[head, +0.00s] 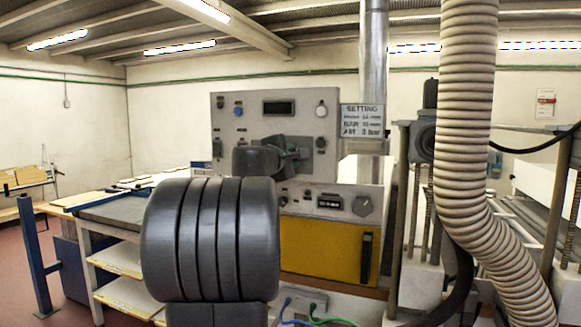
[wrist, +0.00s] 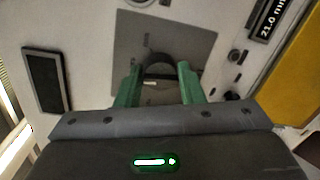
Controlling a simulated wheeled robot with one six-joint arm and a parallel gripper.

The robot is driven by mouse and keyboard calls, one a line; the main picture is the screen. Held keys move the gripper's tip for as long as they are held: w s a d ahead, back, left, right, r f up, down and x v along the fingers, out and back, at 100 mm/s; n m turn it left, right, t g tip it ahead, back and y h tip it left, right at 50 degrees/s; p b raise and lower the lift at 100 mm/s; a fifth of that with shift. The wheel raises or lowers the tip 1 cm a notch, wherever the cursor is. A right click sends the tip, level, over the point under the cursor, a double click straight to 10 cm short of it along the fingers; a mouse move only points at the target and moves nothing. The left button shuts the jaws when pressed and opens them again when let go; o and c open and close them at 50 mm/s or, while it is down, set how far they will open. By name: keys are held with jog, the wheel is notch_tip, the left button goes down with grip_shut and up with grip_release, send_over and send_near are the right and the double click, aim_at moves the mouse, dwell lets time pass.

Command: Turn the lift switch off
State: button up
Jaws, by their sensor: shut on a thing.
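The lift switch (wrist: 157,64) is a dark rounded handle on a grey plate (wrist: 198,48) of the control panel, seen in the wrist view. My gripper (wrist: 158,80) has its two green fingers on either side of the handle and is shut on it. Small lettering on the plate is too blurred to read. In the head view my gripper (head: 296,153) is at the grey plate in the middle of the panel (head: 225,112). My own dark arm hides part of the panel, and the switch's setting cannot be made out.
A lower box with a dark knob (head: 362,205) and a yellow front (head: 325,250) stands below. A ribbed hose (head: 467,120) hangs at the right.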

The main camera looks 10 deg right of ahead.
jog(key=shift+m+b, duration=0.4)
jog(key=shift+m, duration=0.1)
jog(key=shift+r, duration=0.15)
jog(key=o, duration=0.9)
jog(key=shift+o, duration=0.2)
jog(key=shift+s, duration=0.1)
jog(key=b+v, duration=0.2)
jog(key=v, duration=1.1)
jog(key=shift+s+a, duration=0.25)
